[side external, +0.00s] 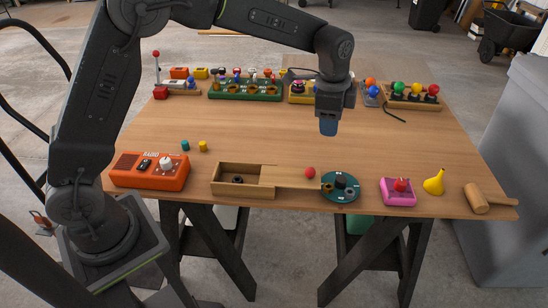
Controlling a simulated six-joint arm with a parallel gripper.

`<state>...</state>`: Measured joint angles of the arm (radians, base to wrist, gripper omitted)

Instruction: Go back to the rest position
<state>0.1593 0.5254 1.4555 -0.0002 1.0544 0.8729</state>
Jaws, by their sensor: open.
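My gripper (329,124) points down above the middle right of the wooden table (260,135). It hangs clear of the tabletop with nothing visible held in it. Its fingers look dark blue and small here, and the gap between them is hard to make out. My arm reaches in from the left, arching over the table. Below the gripper, nearer the front, lie a small red ball (310,172) and a round green dial toy (341,187).
Along the front stand an orange radio (150,170), a wooden box (243,191), a pink button box (397,196), a yellow funnel (435,182) and a mallet (478,200). A green rack (245,96) and colored balls on a wooden stand (412,103) line the back. The middle is mostly clear.

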